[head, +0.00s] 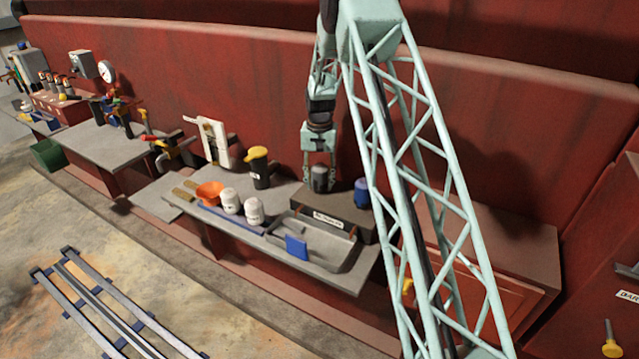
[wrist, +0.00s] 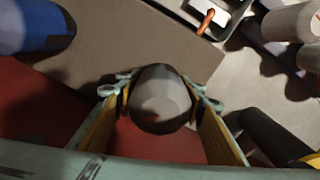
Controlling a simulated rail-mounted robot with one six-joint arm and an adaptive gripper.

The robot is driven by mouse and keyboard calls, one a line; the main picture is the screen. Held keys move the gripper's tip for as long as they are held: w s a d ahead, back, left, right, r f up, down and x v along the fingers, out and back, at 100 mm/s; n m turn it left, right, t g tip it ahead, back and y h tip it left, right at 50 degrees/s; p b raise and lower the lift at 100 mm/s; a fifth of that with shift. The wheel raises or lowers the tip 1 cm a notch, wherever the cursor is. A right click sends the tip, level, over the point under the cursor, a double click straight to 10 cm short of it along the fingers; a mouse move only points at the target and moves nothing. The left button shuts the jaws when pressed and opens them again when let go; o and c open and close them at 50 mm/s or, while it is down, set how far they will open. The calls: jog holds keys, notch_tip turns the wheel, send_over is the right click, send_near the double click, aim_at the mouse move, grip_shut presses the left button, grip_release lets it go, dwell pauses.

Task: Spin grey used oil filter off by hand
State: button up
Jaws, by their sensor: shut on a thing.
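The grey used oil filter (head: 320,179) is a short dark grey cylinder above or on the dark labelled block (head: 340,219) on the bench. My gripper (head: 319,168) reaches straight down over it, its fingers on either side. In the wrist view, the filter's round grey end (wrist: 161,103) sits between the two fingers of my gripper (wrist: 160,92), which are shut on it. A small red mark shows on that end. Whether the filter's lower end touches the block is hidden.
A blue cylinder (head: 362,191) stands close to the right on the block. On the bench are white canisters (head: 230,200), an orange funnel (head: 210,192), a yellow-topped dark container (head: 258,168) and a grey tray (head: 335,250) with a blue item. A red wall (head: 250,90) rises behind.

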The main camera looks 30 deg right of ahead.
jog(key=shift+n, duration=1.6)
jog(key=shift+b, duration=0.3)
jog(key=shift+n, duration=1.7)
jog(key=shift+n, duration=0.3)
jog(key=shift+n+b, duration=0.4)
jog(key=shift+n, duration=1.1)
jog(key=shift+n, duration=0.3)
jog(key=shift+r+n, duration=0.1)
jog(key=shift+n, duration=1.3)
